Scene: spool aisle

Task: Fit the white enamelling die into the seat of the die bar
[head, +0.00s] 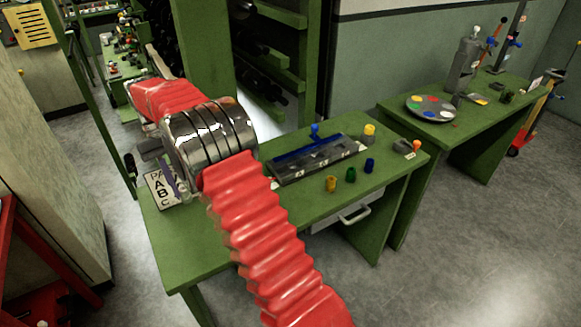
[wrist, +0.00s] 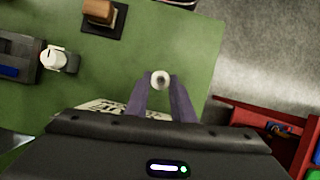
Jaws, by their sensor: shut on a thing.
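The white enamelling die (wrist: 160,77) shows in the wrist view as a small pale round piece with a darker centre. My gripper (wrist: 161,88) has its two purple fingers shut on it, above the green bench top. The die bar (head: 315,158) lies on the bench in the head view, with a blue part and white labels along it. Its end (wrist: 17,50) is at the left of the wrist view, apart from my gripper, with a white piece (wrist: 54,60) beside it. In the head view my arm hides the held die. The seat cannot be made out.
Yellow (head: 331,184), green (head: 351,174) and blue (head: 370,165) pieces stand in front of the bar. A lettered card (head: 160,187) is by my gripper. A brown block (wrist: 99,12) sits on a black base. A red rack (wrist: 275,118) stands beyond the bench edge.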

